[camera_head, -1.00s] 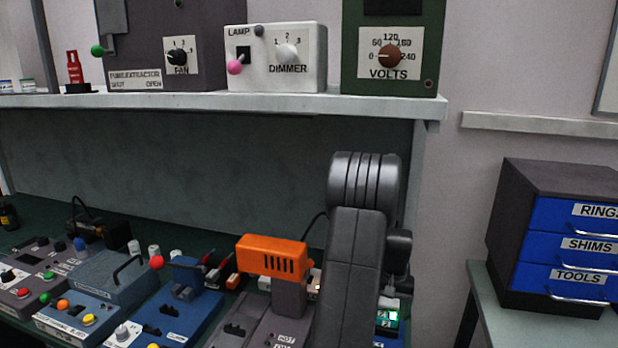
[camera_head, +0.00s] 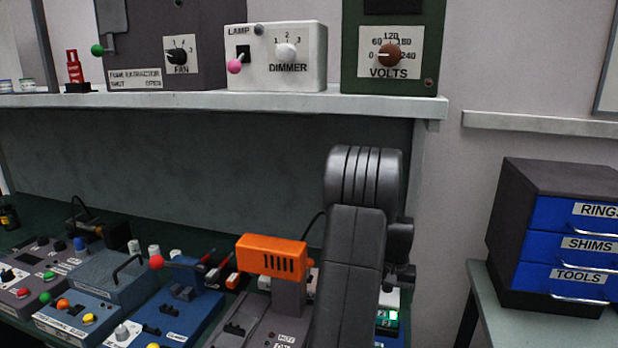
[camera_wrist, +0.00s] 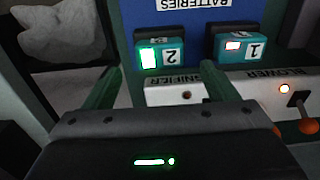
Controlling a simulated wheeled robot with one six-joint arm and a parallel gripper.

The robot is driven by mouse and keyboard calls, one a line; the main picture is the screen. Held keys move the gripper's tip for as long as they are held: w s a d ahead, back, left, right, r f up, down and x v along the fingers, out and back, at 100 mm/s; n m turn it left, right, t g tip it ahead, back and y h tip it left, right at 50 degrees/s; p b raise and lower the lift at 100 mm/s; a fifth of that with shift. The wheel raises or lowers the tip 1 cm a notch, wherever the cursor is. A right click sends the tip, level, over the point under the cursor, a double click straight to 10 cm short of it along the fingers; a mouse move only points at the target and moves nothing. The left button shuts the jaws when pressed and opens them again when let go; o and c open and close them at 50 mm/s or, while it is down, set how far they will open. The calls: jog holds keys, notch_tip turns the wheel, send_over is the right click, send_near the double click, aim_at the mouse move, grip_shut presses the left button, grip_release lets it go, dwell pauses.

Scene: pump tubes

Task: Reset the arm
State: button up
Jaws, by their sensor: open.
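My gripper (camera_wrist: 155,88) shows in the wrist view with its two green fingers spread apart and nothing between them. Beyond the fingertips are two teal batteries, one marked 2 (camera_wrist: 172,55) with a bright green light and one marked 1 (camera_wrist: 238,48) with a small reddish-white light. They sit in a blue holder (camera_wrist: 185,13) labelled BATTERIES. In the head view my arm rises at the bench's right end, and my gripper is hidden there. A lit teal battery (camera_head: 386,319) shows just right of the arm.
A white panel labelled BLOWER (camera_wrist: 256,88) with an orange-tipped lever lies by the right finger. An orange-topped device (camera_head: 270,257) stands close left of my arm. A shelf (camera_head: 200,101) carries boxes above. A blue-drawer cabinet (camera_head: 560,240) stands right.

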aim_at(387, 314)
notch_tip(387, 314, down, 6)
jog(key=shift+r, duration=0.1)
notch_tip(387, 314, up, 11)
jog(key=s+a+r+p, duration=0.2)
jog(key=s+a+p, duration=0.2)
jog(key=s+a, duration=0.75)
jog(key=f, duration=0.3)
jog(key=s+d+f, duration=0.1)
jog(key=f, duration=0.2)
jog(key=d+f, duration=0.1)
jog(key=f, duration=0.2)
jog(key=shift+s+f+p, duration=0.15)
jog(key=shift+f+p, duration=0.05)
jog(key=shift+p, duration=0.15)
jog(key=shift+r, duration=0.2)
jog(key=shift+r, duration=0.15)
